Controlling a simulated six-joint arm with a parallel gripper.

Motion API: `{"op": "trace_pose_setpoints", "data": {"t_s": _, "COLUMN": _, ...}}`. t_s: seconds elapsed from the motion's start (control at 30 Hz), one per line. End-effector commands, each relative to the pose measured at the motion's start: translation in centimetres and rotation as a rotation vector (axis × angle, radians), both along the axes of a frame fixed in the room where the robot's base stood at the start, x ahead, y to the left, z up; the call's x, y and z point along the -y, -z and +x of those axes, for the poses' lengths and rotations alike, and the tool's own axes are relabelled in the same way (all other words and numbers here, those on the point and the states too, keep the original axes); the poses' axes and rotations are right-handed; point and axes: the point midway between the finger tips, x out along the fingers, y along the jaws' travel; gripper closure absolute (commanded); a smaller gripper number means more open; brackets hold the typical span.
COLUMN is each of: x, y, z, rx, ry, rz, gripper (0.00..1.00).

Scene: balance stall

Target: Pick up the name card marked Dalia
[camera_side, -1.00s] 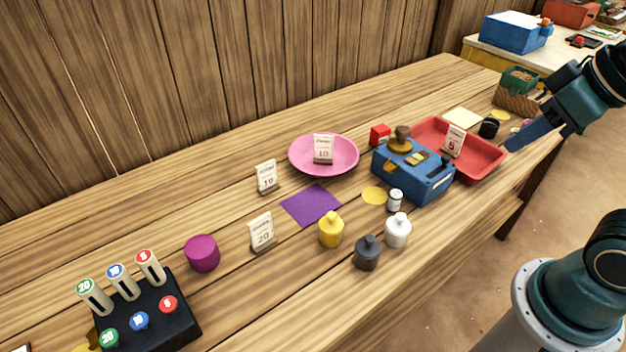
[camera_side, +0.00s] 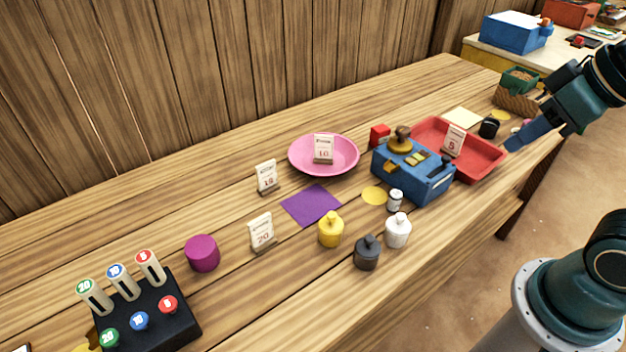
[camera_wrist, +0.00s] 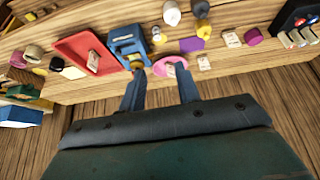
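The names are too small to read, so I cannot tell which is Dalia's. My gripper (camera_side: 510,147) is at the far right in the side view, over the table end near the tray. In the wrist view its two fingers (camera_wrist: 160,70) are spread apart with nothing between them.
A blue box with a brass top (camera_side: 414,175) stands against the red tray (camera_side: 487,167). Yellow (camera_side: 331,231), white (camera_side: 398,231) and dark (camera_side: 367,254) bottles stand near the front edge. A purple mat (camera_side: 311,205), a purple cylinder (camera_side: 202,254) and a black token rack (camera_side: 170,330) lie leftward.

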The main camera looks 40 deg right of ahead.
Motion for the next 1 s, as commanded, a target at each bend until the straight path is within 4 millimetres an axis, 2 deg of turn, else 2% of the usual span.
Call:
{"op": "trace_pose_setpoints", "data": {"t_s": 0.17, "x": -0.2, "y": -0.2, "z": 0.5, "rx": -0.006, "ry": -0.024, "rz": -0.006, "gripper": 0.67}}
{"op": "trace_pose_setpoints", "data": {"t_s": 0.37, "x": -1.1, "y": -1.0, "z": 2.7, "rx": -0.03, "ry": -0.119, "rz": -0.026, "gripper": 0.67}}
{"op": "trace_pose_setpoints", "data": {"t_s": 0.7, "x": -4.2, "y": -1.9, "z": 9.2, "rx": -0.083, "ry": -0.402, "rz": -0.081, "gripper": 0.67}}
{"op": "trace_pose_setpoints", "data": {"t_s": 1.0, "x": -7.7, "y": -1.0, "z": 15.2, "rx": -0.12, "ry": -0.664, "rz": -0.12, "gripper": 0.67}}
